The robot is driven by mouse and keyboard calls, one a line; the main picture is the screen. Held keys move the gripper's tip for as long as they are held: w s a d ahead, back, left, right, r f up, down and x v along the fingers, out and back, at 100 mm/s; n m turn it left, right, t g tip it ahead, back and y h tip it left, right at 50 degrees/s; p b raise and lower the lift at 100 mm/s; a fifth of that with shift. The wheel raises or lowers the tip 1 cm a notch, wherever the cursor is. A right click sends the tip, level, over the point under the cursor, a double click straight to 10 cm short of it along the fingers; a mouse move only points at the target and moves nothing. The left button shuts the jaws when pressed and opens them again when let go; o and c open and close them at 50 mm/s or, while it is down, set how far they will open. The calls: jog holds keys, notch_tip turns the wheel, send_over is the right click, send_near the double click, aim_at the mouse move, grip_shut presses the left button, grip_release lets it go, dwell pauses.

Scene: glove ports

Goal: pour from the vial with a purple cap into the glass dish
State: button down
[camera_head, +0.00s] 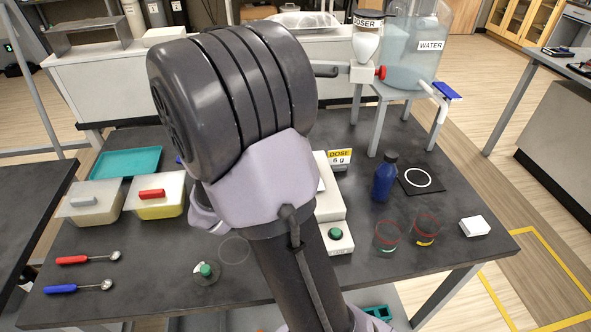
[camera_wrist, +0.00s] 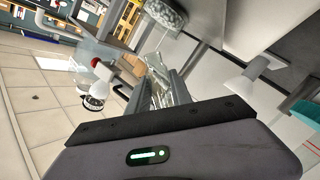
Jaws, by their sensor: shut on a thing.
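In the wrist view my gripper (camera_wrist: 158,88) is shut on a clear glass object (camera_wrist: 158,72), which looks like a vial. The view is strongly tilted, so I cannot tell how the vial leans. I cannot make out a purple cap on it. In the head view my arm covers the middle of the bench and hides my gripper. A faint clear round outline (camera_head: 235,250), perhaps the glass dish, lies on the dark bench left of my arm. I cannot see whether it holds anything.
Two red-rimmed glasses (camera_head: 425,231), a blue bottle (camera_head: 384,178) and a white block (camera_head: 474,226) stand at the right. A green-topped item (camera_head: 206,270), two spoons (camera_head: 88,258) and lidded tubs (camera_head: 158,196) are at the left. The water tank (camera_head: 414,55) stands behind.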

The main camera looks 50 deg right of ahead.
jog(key=shift+s+r+m+b, duration=0.15)
jog(key=shift+m+b, duration=0.3)
jog(key=shift+b, duration=0.85)
jog(key=shift+s+f+m+b, duration=0.15)
jog(key=shift+m+b, duration=0.3)
jog(key=shift+b, duration=0.85)
jog(key=shift+s+d+r+m, duration=0.15)
jog(key=shift+r+m, duration=0.1)
jog(key=shift+m, duration=0.15)
jog(key=shift+s+t, duration=0.1)
jog(key=shift+t, duration=0.2)
dwell(2.1)
